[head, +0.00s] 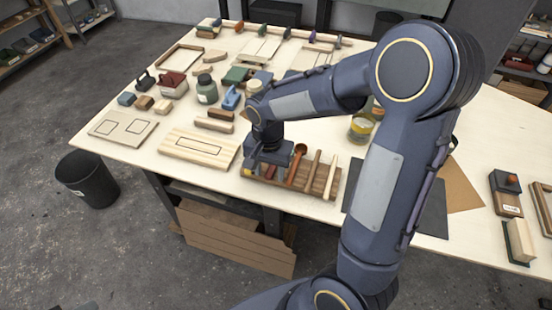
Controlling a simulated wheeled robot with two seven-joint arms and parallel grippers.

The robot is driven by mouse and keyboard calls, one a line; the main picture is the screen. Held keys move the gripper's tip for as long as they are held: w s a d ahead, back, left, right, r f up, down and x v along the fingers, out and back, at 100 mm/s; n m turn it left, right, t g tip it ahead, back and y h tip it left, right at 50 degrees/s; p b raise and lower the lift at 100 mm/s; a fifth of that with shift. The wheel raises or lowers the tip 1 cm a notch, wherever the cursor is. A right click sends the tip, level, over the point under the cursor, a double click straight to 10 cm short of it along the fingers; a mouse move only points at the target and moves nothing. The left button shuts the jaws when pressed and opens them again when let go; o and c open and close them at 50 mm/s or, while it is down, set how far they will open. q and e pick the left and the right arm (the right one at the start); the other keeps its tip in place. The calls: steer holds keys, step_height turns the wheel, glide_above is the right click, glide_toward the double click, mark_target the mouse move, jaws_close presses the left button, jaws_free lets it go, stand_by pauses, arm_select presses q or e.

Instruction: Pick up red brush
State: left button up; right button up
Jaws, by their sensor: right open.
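A wooden tool rack (330,191) lies at the front edge of the table and holds several slim tools side by side. One tool has a reddish-brown rounded head (299,150) and slants toward the front edge. A reddish piece also shows close beside my gripper, and I cannot tell which of these is the red brush. My right gripper (262,177) points down over the left end of the rack. It is open, and its fingers partly hide the tools there. I cannot tell whether it touches any of them. My left gripper is not in view.
A pale board with an outlined slot (198,149) lies left of the rack. A dark sheet (428,210) lies to the right, partly behind my arm. Blocks, a green jar (207,92) and a blue tool (230,98) stand farther back. A black bin (87,181) stands on the floor.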

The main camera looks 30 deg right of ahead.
jaws_close()
steer(key=shift+r, duration=0.15)
steer(key=shift+r, duration=0.55)
steer(key=r, duration=0.2)
steer(key=shift+s+r, duration=0.25)
steer(key=shift+r, duration=0.05)
steer(key=s+r+b, duration=0.1)
steer(key=s+r, duration=0.8)
steer(key=s, duration=0.4)
steer(key=shift+s, duration=0.3)
